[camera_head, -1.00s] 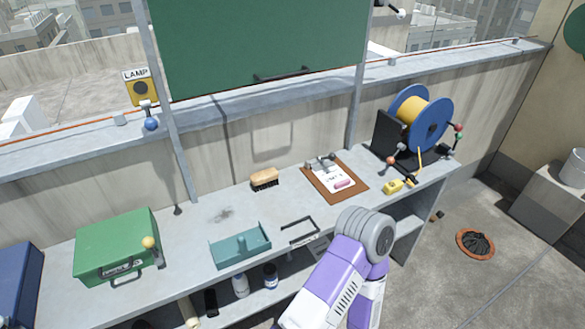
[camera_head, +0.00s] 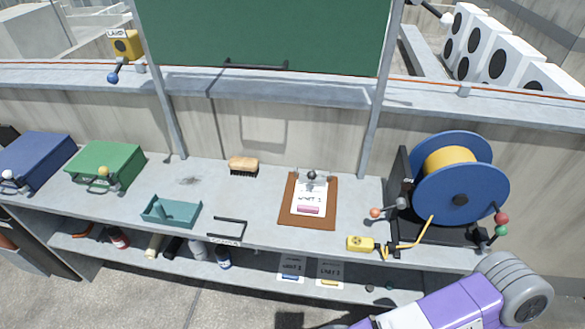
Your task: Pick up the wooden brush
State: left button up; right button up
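The wooden brush (camera_head: 243,166) lies on the grey workbench (camera_head: 262,204) near its back edge, below the green board. It has a light brown wooden back on top and dark bristles underneath. Nothing touches it. One of my purple and grey arms shows at the bottom right, well to the right of the brush and in front of the bench. No gripper fingers show in the view.
Left of the brush are a teal tray (camera_head: 171,212), a green case (camera_head: 105,165) and a blue case (camera_head: 38,160). Right of it are a clipboard (camera_head: 307,216) and a blue reel (camera_head: 483,185) with yellow cable. The bench around the brush is clear. A lower shelf holds bottles.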

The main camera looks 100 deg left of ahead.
aim_at(244, 166)
jog(key=i, duration=0.55)
jog(key=u, duration=4.55)
